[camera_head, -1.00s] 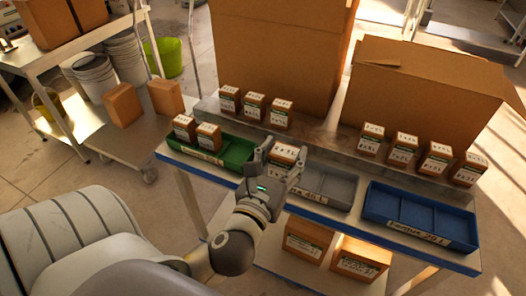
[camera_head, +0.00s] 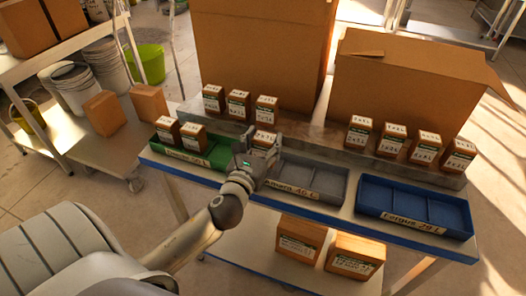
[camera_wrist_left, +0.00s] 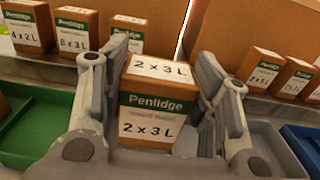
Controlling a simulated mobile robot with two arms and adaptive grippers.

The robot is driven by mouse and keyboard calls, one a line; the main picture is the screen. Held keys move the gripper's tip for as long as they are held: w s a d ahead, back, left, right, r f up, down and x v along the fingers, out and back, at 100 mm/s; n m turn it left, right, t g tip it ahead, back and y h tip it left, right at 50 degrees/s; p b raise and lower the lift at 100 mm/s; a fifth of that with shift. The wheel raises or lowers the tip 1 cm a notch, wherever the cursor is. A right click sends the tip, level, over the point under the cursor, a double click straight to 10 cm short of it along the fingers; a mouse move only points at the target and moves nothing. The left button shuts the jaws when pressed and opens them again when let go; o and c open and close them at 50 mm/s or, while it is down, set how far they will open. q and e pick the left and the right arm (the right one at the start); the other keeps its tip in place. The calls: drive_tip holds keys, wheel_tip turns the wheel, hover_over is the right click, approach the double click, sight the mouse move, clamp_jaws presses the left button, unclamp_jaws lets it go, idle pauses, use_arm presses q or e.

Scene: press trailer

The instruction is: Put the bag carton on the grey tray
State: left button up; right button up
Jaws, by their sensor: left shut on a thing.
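A small brown carton (camera_wrist_left: 158,100) with a white and green Penlidge label reading 2 x 3 L sits between the fingers of my left gripper (camera_wrist_left: 160,95). The gripper is shut on it. In the head view the carton (camera_head: 265,140) shows just beyond my left gripper (camera_head: 258,153), near the left end of the grey tray (camera_head: 318,178), towards its back. Whether the carton touches anything below is hidden by the gripper. The grey tray looks empty where visible and bears an Amara label. My right gripper is not in view.
A green tray (camera_head: 180,154) with two cartons stands left of the grey tray, and an empty blue tray (camera_head: 410,205) stands right. Several cartons stand on the raised ledge (camera_head: 310,140) behind. Large open boxes (camera_head: 405,95) stand at the back.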

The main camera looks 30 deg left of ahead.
sight(261, 155)
use_arm(q)
drive_tip(key=f, duration=0.3)
drive_tip(key=shift+w+a+f+b, duration=0.2)
drive_tip(key=shift+w+a+b, duration=0.05)
drive_tip(key=shift+a+b, duration=0.1)
drive_tip(key=shift+d+f, duration=0.15)
drive_tip(key=shift+f, duration=0.1)
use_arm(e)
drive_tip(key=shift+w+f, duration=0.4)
use_arm(q)
drive_tip(key=shift+f, duration=0.1)
drive_tip(key=o, duration=1.1)
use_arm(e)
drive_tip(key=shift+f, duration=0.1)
use_arm(q)
drive_tip(key=shift+s, duration=0.15)
